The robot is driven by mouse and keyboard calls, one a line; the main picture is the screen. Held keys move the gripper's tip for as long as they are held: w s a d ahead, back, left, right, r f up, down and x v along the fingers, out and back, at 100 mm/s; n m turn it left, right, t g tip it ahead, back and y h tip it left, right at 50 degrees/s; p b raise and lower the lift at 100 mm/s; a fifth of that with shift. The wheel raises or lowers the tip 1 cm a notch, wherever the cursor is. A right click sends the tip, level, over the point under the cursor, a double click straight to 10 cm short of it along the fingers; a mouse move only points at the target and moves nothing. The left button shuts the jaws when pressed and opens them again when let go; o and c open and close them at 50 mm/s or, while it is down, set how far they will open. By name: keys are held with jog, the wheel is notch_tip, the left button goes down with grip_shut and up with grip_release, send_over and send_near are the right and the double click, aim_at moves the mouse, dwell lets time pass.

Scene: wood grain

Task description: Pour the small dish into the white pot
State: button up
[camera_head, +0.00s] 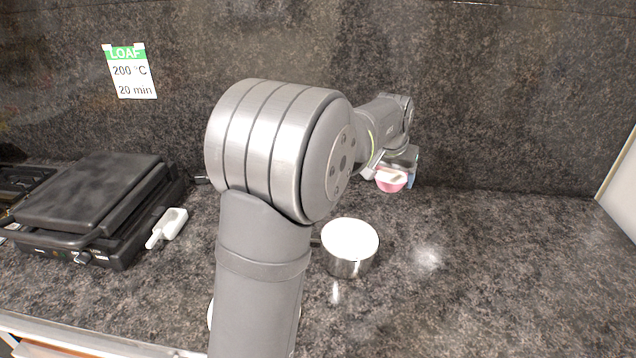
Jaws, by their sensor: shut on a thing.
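A small pink dish (391,184) with something pale inside is at the back of the counter, right of centre. My gripper (388,172) is at its rim and shut on it; the fingers are small and partly hidden by my arm. A round pot (349,262) with a shiny metal outside and a white inside or filling stands on the counter, nearer and a little left of the dish. A white curved edge (210,315) shows beside my arm at the front; my arm hides the rest, so I cannot tell what it is.
A black contact grill (90,195) stands at the left. A small white handled item (168,227) lies to its right. A baking note (130,72) is on the dark back wall. The counter at the right is clear, up to a pale panel (620,185).

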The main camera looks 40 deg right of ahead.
dwell(0.7)
jog(key=w+a+n+t+y, duration=0.1)
jog(key=w+a+n+y, duration=0.5)
jog(key=w+a+n, duration=1.3)
jog(key=shift+a+n+t+y, duration=0.25)
jog(key=shift+n+t+y, duration=0.05)
jog(key=shift+t+y, duration=0.1)
jog(key=shift+w, duration=0.1)
notch_tip(320, 180, down, 2)
jog(key=g+h, duration=0.1)
jog(key=h, duration=0.1)
jog(key=shift+g+h, duration=0.3)
jog(key=shift+g, duration=0.1)
